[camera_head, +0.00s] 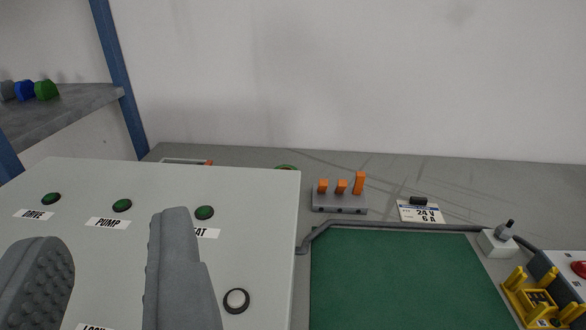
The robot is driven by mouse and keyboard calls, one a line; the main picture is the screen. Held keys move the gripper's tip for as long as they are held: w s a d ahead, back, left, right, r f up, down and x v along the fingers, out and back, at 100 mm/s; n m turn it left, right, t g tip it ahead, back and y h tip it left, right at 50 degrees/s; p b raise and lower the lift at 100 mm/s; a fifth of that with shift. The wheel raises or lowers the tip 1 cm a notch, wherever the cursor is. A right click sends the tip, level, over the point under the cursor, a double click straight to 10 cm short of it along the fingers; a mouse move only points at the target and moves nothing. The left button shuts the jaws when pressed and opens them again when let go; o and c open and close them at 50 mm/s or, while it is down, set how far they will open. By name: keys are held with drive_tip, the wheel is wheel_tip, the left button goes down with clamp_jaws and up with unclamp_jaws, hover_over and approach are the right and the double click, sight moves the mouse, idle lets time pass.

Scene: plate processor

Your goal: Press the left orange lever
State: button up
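A grey block (340,204) with three orange levers sits on the grey bench, right of the panel box. The left orange lever (323,187) and the middle one (342,187) look short. The right one (360,183) stands taller. My gripper (108,236) is open, with its two grey fingers apart and nothing seen between them. It is in the lower left, in front of the panel box, to the left of and nearer than the levers, and not touching them.
The pale panel box (260,195) has green buttons and labels such as PUMP. Right of it lie a green mat (400,275), a 24 V label plate (420,212), a grey switch box (497,243) and a yellow fixture (532,300). A shelf (75,108) juts in at left.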

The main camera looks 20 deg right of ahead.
drive_tip(key=shift+c, duration=0.3)
drive_tip(key=shift+w, duration=0.2)
clamp_jaws()
drive_tip(key=w+d+m+g+h, duration=0.1)
drive_tip(key=w+d+g, duration=0.3)
drive_tip(key=w, duration=0.5)
drive_tip(key=w+d+m+g+h, duration=0.1)
drive_tip(key=w+d+m+g, duration=0.15)
drive_tip(key=w+d, duration=0.45)
drive_tip(key=w+d+f+m+g, duration=0.1)
drive_tip(key=w+d+f+g, duration=0.5)
drive_tip(key=w+d, duration=0.7)
drive_tip(key=shift+w+f+m, duration=0.35)
drive_tip(key=shift+w+f, duration=0.2)
drive_tip(key=shift+f, duration=0.6)
drive_tip(key=shift+g, duration=0.25)
